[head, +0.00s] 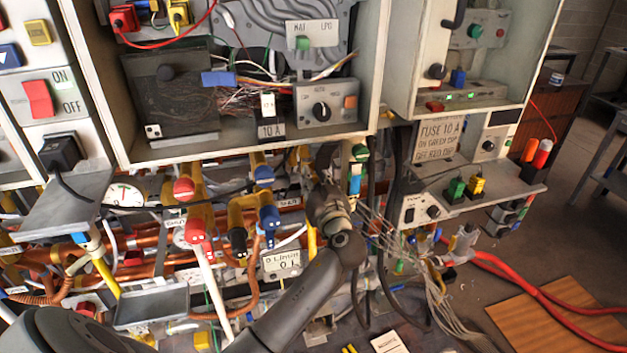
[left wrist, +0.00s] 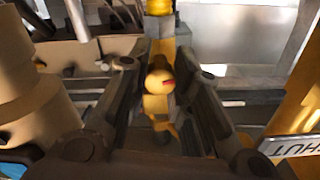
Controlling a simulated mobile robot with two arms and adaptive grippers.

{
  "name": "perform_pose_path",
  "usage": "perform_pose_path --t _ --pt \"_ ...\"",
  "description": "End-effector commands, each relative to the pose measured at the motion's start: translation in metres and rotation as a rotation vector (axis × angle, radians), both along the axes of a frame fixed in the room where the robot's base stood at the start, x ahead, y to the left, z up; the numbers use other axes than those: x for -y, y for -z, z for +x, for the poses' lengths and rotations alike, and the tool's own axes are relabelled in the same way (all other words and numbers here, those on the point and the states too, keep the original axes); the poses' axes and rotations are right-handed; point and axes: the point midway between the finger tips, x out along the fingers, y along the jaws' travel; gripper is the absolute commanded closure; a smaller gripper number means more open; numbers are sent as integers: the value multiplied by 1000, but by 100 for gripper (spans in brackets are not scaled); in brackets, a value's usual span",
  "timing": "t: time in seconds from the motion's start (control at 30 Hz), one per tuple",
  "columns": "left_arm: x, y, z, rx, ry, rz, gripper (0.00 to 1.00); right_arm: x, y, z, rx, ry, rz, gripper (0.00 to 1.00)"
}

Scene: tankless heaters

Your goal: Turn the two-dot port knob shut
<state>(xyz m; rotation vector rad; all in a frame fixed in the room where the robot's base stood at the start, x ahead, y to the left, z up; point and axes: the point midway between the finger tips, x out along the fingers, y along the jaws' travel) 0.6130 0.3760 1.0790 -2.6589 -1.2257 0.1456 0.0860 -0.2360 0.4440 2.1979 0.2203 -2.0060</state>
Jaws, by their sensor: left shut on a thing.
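My left gripper (head: 328,190) is up at the row of pipes and valves under the open heater box, and its fingers hide what they hold in the head view. The knob sits in front of a yellow pipe (left wrist: 160,30). No dots can be made out on the knob. A label reading "SHUT" (left wrist: 294,147) shows at the lower right. My right gripper is not in view.
Red handles (head: 194,231) and blue handles (head: 268,216) stand on yellow valves left of the gripper. Loose grey wires (head: 425,275) hang close on its right. The heater box (head: 245,145) is just above. A red hose (head: 510,270) runs across the floor.

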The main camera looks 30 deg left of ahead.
Motion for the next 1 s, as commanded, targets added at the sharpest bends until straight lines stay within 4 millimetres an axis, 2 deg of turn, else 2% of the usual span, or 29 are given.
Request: perform_pose_path --t 0.47,1.0 --pt "0 -3 1 -259 1 228 100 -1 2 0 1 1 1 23" --pt "1 -4 2 -650 2 563 100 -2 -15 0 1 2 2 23"
